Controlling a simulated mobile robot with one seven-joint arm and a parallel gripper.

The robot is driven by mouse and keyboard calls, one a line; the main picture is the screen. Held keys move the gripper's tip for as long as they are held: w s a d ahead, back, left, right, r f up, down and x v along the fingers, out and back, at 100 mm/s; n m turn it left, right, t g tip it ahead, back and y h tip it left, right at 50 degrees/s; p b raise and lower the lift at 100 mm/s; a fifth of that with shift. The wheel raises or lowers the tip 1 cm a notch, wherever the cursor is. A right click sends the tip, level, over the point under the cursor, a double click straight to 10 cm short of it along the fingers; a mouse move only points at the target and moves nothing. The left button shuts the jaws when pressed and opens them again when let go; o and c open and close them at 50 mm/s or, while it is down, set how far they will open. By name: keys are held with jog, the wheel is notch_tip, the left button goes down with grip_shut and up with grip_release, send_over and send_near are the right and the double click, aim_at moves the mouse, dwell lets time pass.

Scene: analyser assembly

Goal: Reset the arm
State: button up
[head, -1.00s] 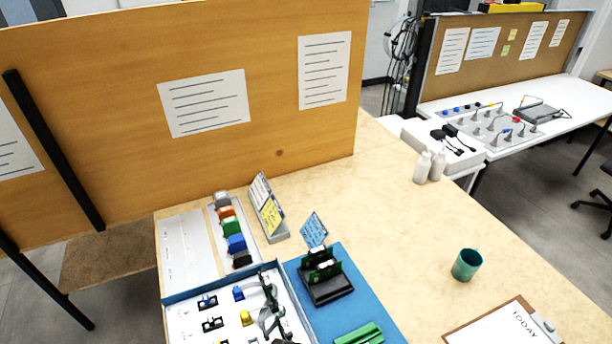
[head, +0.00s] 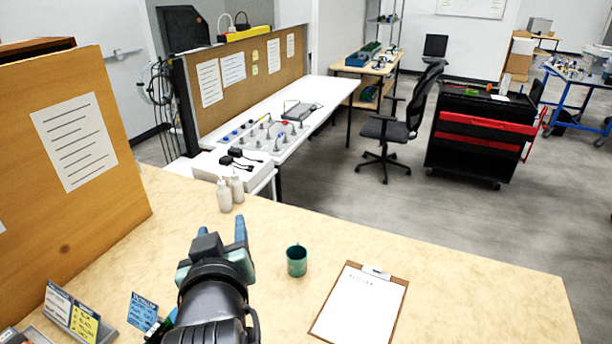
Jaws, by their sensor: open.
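My gripper (head: 222,236) shows in the head view at the lower middle, seen from behind at the end of my black arm. It is over the wooden table (head: 470,290), left of the green mug (head: 297,262). Its bluish fingers point away from me and stand apart. I see nothing held between them, though the wrist hides part of the gap. The blue sign card (head: 144,311) is just left of my arm.
A clipboard (head: 360,306) lies right of the mug. Two white bottles (head: 230,192) stand beyond my gripper. A wooden panel (head: 75,190) rises at the left, with a sign holder (head: 78,318) below it. The table's right side is clear.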

jog(key=d+r+m+t, duration=0.1)
jog(key=d+r+t, duration=0.1)
jog(key=r, duration=0.5)
jog(key=d+r+m+t, duration=0.1)
jog(key=d+r+t, duration=0.2)
jog(key=r, duration=0.3)
jog(key=s+d+r+m+t+h, duration=0.1)
jog(key=s+d+r+t, duration=0.3)
jog(key=r, duration=0.6)
jog(key=s+d+r+m+t+h, duration=0.2)
jog(key=s+d+r+t, duration=0.2)
jog(key=s+r, duration=0.5)
notch_tip(320, 180, up, 2)
jog(key=shift+b, duration=0.4)
jog(key=shift+s+r, duration=0.15)
jog(key=shift+s, duration=0.1)
jog(key=shift+c, duration=0.6)
